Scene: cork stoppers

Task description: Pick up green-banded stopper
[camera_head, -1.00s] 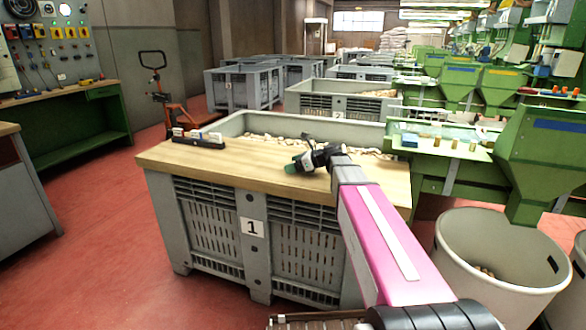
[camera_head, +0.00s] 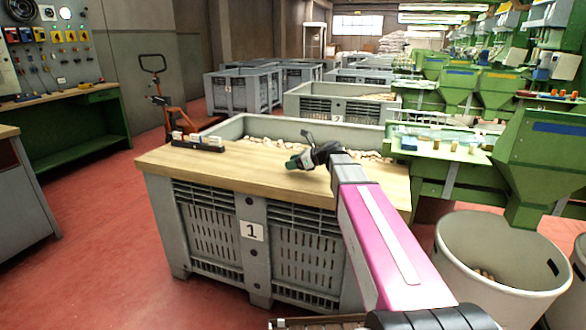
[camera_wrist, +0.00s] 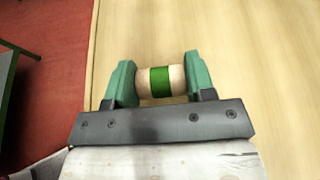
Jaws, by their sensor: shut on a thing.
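The green-banded stopper (camera_wrist: 160,81) is a pale cork cylinder with a green band round its middle. In the wrist view it lies crosswise between the two green fingers of my gripper (camera_wrist: 160,84), which is shut on its two ends. In the head view my gripper (camera_head: 293,163) is low over the wooden board, near its right part. The stopper cannot be made out there. I cannot tell whether it touches the board.
The wooden board (camera_head: 225,173) lies across the front of the grey crate marked 1 (camera_head: 210,230), which holds many corks. A dark rack with several stoppers (camera_head: 198,145) stands at the board's left. A grey bin (camera_head: 455,255) stands at the right.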

